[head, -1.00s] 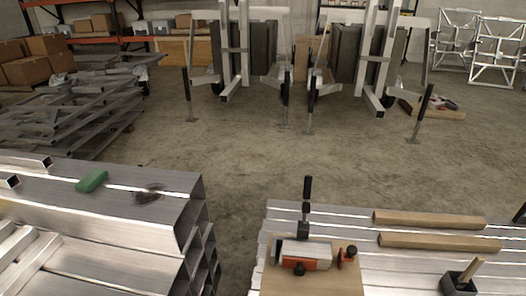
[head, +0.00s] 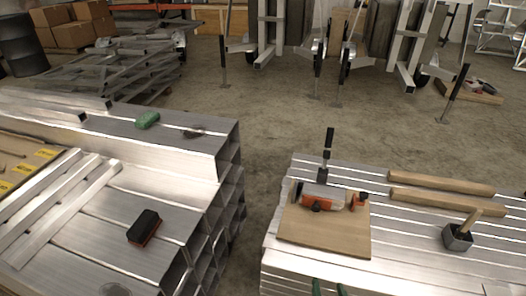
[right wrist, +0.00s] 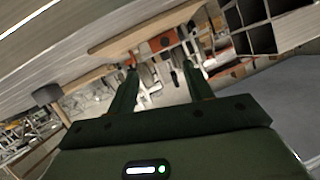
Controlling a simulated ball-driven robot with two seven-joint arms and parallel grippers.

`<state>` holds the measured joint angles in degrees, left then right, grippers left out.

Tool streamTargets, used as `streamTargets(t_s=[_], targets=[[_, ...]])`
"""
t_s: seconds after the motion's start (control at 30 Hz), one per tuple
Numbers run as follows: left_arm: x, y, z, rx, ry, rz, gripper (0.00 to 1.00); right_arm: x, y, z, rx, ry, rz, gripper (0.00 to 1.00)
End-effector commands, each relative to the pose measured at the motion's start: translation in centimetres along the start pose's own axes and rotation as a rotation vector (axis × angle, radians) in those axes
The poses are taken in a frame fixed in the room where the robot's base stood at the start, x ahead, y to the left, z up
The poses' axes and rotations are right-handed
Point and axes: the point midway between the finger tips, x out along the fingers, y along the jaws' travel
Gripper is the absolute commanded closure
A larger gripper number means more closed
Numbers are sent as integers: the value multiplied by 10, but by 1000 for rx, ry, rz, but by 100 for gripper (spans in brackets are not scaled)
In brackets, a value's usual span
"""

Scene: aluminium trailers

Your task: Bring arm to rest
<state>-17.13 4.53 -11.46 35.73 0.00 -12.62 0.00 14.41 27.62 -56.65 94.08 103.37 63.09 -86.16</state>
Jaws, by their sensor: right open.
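My right gripper (head: 328,288) shows only as two dark green fingertips at the bottom edge of the head view, over the near side of the right-hand stack of aluminium beams (head: 285,262). In the right wrist view its two fingers (right wrist: 158,72) stand apart, with nothing held between them. Most of my right arm is outside the head view. My left gripper and left arm are not in view.
The left beam stack (head: 165,155) carries a black brush (head: 144,227) and green object (head: 147,120). A floor gap separates the stacks.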

Motion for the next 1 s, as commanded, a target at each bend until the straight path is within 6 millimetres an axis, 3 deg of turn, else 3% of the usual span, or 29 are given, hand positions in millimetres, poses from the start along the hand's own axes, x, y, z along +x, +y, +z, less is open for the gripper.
streamTargets(t_s=[0.4,0.57,0.67,0.77,0.87,0.97,1.0], targets=[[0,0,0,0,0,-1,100,11,-25,-8,13,102,-253,49],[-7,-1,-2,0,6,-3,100,17,-22,8,-92,81,-367,49],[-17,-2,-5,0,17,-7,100,13,-5,39,-193,-14,-403,49],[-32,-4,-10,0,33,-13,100,-5,34,94,-319,-209,-384,49],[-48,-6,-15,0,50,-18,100,-46,86,154,-423,-445,-311,49],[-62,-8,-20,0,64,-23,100,-105,136,207,-500,-673,-223,49],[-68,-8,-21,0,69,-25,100,-133,153,225,-528,-759,-192,49]])
